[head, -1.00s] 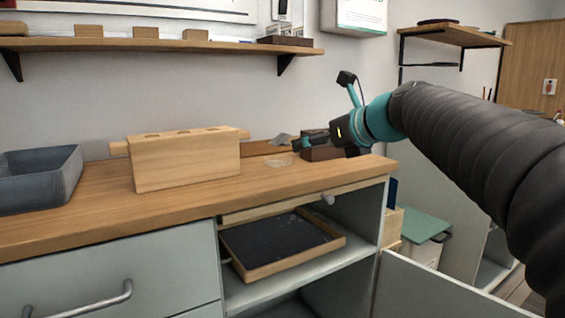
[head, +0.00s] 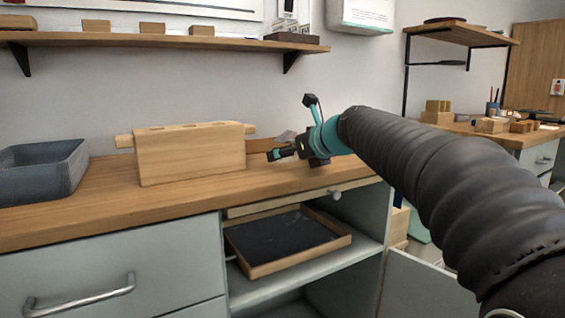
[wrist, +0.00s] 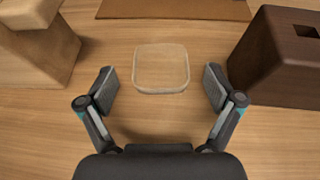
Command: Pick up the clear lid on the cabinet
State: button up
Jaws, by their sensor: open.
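The clear lid (wrist: 161,69) lies flat on the wooden cabinet top (head: 80,218). In the wrist view it is a small see-through square with rounded corners, just ahead of my gripper and centred between its fingers. My gripper (wrist: 160,90) is open and empty, with one finger on each side of the lid's near part and apart from it. In the head view my gripper (head: 274,155) is low over the cabinet top, to the right of the light wooden block, and the lid cannot be made out there.
A light wooden block (head: 190,155) stands left of the lid; a dark brown block (wrist: 280,62) stands close on its right. A flat brown board (wrist: 175,8) lies behind. A grey-blue bin (head: 40,178) is at the far left. Below, an open compartment holds a tray (head: 262,270).

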jog(key=shift+w+a+f, duration=0.1)
jog(key=shift+w+a, duration=0.1)
jog(key=c, duration=0.8)
jog(key=shift+c, duration=0.2)
